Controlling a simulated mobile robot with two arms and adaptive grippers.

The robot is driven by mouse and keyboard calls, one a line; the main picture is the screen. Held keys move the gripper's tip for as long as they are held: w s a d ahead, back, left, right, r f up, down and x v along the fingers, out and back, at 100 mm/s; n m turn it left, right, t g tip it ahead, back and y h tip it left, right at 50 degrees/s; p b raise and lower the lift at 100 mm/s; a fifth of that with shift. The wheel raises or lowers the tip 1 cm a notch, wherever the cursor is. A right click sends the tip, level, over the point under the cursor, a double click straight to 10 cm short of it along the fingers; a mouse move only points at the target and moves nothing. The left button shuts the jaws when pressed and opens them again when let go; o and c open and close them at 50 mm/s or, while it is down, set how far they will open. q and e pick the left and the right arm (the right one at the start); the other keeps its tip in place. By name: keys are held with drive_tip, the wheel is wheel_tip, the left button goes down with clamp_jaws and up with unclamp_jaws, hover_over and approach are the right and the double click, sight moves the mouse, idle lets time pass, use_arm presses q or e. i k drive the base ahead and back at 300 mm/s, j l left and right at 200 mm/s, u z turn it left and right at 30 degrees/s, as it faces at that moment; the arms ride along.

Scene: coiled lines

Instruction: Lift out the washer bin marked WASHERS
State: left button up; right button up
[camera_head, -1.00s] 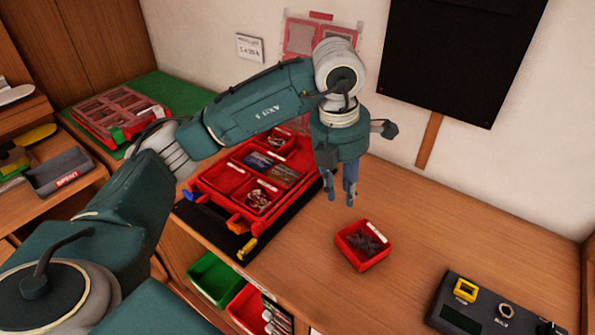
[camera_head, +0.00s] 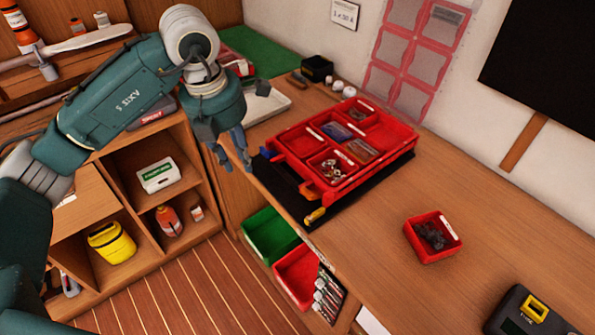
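A red organizer tray (camera_head: 395,165) stands on the workbench, on a black mat, holding several small red bins. One bin at its front left (camera_head: 336,187) holds shiny ring-like pieces that look like washers; its label is too small to read. My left gripper (camera_head: 234,165) points down, empty, with its fingers apart. It hangs to the left of the tray, near the bench's left edge, touching no bin. A separate red bin (camera_head: 435,250) with dark pieces sits on the bench to the right of the tray. My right gripper is not in view.
A yellow-and-black device (camera_head: 535,307) lies at the lower right. A white tray (camera_head: 266,104) and small black box (camera_head: 317,68) stand behind the organizer. Green (camera_head: 270,236) and red (camera_head: 295,275) bins sit below the bench edge. Bench around the separate bin is clear.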

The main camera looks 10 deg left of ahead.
sight(333, 167)
drive_tip(key=j+z, duration=0.2)
drive_tip(key=z, duration=0.2)
drive_tip(key=j+z, duration=0.2)
drive_tip(key=z, duration=0.25)
drive_tip(key=j+z, duration=0.25)
drive_tip(key=z, duration=0.15)
